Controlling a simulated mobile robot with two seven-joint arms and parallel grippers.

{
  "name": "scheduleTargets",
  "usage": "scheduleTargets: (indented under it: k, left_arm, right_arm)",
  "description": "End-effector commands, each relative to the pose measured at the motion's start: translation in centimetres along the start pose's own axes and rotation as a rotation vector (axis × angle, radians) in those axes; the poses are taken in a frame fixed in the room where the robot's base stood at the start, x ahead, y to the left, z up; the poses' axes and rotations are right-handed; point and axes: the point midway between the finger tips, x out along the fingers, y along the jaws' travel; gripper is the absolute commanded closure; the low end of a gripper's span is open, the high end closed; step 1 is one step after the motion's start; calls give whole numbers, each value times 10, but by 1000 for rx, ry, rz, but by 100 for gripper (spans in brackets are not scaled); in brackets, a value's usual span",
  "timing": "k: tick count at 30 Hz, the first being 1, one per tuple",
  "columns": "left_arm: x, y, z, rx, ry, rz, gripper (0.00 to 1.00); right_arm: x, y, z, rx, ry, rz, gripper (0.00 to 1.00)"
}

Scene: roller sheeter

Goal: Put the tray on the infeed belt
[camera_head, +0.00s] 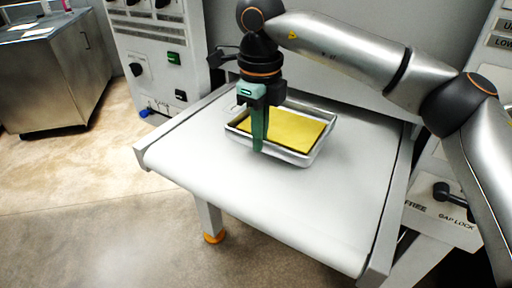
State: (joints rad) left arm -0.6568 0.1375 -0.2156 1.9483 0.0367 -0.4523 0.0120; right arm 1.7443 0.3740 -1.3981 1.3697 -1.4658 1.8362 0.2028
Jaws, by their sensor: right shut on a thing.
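The tray (318,151) is a shallow silver pan with a flat yellow sheet (292,130) inside it. It is over the white infeed belt (205,170), toward the far end near the machine; it looks flat, and I cannot tell whether it touches the belt. My right gripper (257,145) points down at the tray's left side and is shut on its rim there. The green fingers hide part of that rim. My left gripper is not in view.
A control panel (150,60) with knobs and switches stands at the left of the belt. A panel with a black lever (452,196) is at the right. A steel cabinet (50,80) stands at the far left. The front of the belt is clear.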

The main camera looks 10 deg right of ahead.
Motion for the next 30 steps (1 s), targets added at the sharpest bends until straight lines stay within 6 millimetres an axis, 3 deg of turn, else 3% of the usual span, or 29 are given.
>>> scheduleTargets:
  k: [7, 13, 24, 25, 30]
  left_arm:
    - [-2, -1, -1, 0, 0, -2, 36]
    - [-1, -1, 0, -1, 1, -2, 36]
    - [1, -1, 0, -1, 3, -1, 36]
    - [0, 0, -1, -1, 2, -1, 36]
    - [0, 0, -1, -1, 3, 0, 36]
  right_arm:
    - [13, -2, 12, 0, -1, -1, 100]
    - [41, -2, 11, 0, -2, -2, 100]
    - [46, -2, 11, 0, -3, -2, 100]
    - [46, -2, 11, 0, -1, -1, 90]
    - [46, -2, 11, 0, -1, -1, 70]
